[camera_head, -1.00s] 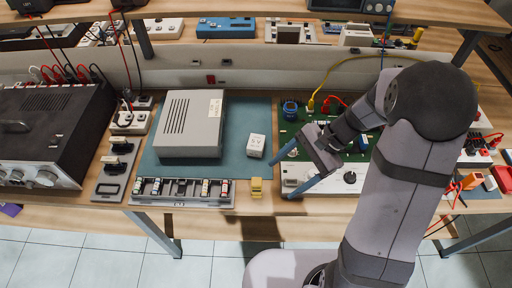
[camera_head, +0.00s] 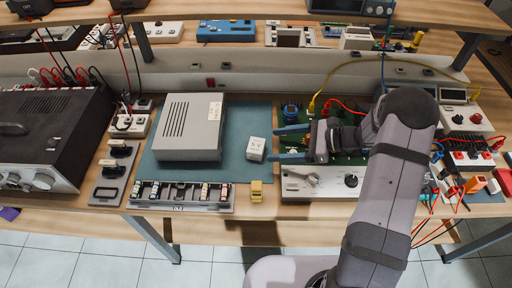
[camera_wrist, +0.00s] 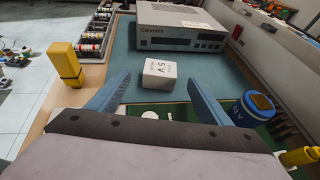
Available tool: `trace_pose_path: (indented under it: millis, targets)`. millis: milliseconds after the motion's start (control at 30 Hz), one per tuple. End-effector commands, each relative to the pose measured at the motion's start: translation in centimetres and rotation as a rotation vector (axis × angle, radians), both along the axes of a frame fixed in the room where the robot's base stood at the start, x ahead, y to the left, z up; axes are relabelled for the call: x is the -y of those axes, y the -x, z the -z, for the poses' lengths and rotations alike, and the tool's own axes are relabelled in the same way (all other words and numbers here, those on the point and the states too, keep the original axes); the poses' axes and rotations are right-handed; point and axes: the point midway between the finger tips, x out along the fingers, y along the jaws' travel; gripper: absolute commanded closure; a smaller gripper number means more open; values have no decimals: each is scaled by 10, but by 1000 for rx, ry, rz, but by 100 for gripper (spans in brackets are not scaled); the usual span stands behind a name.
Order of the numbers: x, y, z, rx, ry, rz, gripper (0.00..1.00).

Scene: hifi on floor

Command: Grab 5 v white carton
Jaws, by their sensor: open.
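The white carton (camera_head: 255,148) is a small box marked "5 V". It stands on the teal mat (camera_head: 232,166), right of the grey instrument. In the wrist view the carton (camera_wrist: 160,74) lies ahead, between the lines of the two blue fingers. My gripper (camera_head: 291,144) is open and empty, to the right of the carton and apart from it, with its fingers pointing left towards it. In the wrist view my gripper (camera_wrist: 155,95) shows both fingers spread wide.
A grey instrument (camera_head: 190,127) stands left of the carton. A yellow block (camera_head: 256,190) stands near the bench's front edge. A green circuit board (camera_head: 350,158) with a blue round part (camera_wrist: 254,106) lies under my gripper. Bare mat surrounds the carton's front.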

Motion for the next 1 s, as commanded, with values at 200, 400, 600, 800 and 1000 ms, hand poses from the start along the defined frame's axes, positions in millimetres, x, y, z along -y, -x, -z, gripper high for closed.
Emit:
trace_pose_path:
  millis: [200, 400, 600, 800, 1000]
  targets:
    - [-6, -1, 1, -1, 1, -2, 27]
    - [-29, -5, 6, -3, 1, -3, 27]
    - [-47, -10, 15, -1, 1, -2, 27]
    - [-49, -11, 18, 1, 2, 0, 27]
    - [-49, -11, 18, 1, 2, 0, 49]
